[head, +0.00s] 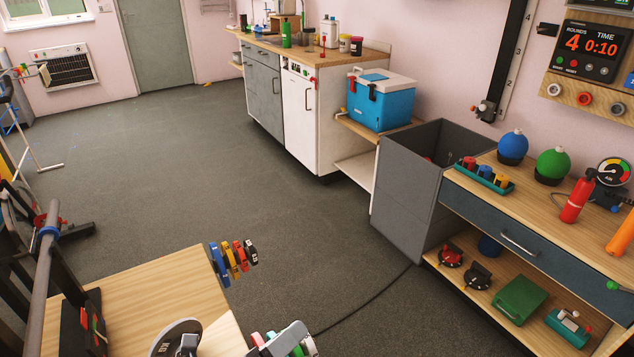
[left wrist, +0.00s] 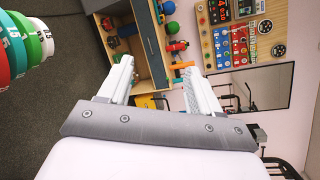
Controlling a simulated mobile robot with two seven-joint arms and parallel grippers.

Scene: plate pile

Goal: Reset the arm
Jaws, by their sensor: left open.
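My left gripper (head: 287,336) shows at the bottom edge of the head view, beyond the right edge of the wooden platform, mostly cut off by the frame. In the left wrist view its two pale fingers (left wrist: 157,70) stand wide apart with nothing between them. Red, white and green weight plates (left wrist: 28,42) are at the upper left of that view, outside the fingers. In the head view, a row of blue, yellow, red and black plates (head: 232,262) stands by the platform's right edge. A grey-rimmed disc (head: 178,335) is at the bottom. My right gripper is not in view.
The wooden platform (head: 130,300) fills the lower left beside a dark rack with a bar (head: 42,270). A grey bin (head: 405,200) and a shelf bench (head: 500,240) with balls and bottles stand right. A blue cooler (head: 380,100) is farther back. The middle floor is clear except for a cable.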

